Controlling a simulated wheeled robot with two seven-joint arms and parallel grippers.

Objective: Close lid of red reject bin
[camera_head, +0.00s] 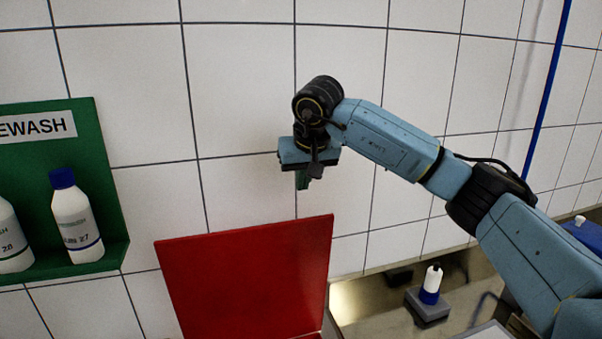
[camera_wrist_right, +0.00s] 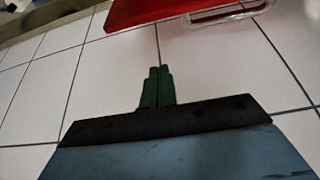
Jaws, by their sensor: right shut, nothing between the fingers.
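The red reject bin's lid (camera_head: 248,275) stands raised and open against the tiled wall in the head view. The bin's body is mostly below the frame. In the right wrist view a red part (camera_wrist_right: 150,12) shows at the top edge, with a pale loop-shaped rim or handle beside it. My right gripper (camera_head: 303,181) is above the lid's top edge, apart from it, pointing down. Its green fingers are together and empty, and they also show in the right wrist view (camera_wrist_right: 157,88). My left gripper is not in view.
A green eyewash holder (camera_head: 90,160) with white bottles is on the wall at left. A metal surface (camera_head: 375,310) at lower right bears a small white and blue bottle (camera_head: 431,285) on a grey block. A blue pole (camera_head: 547,90) stands at right. Bare wall surrounds the gripper.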

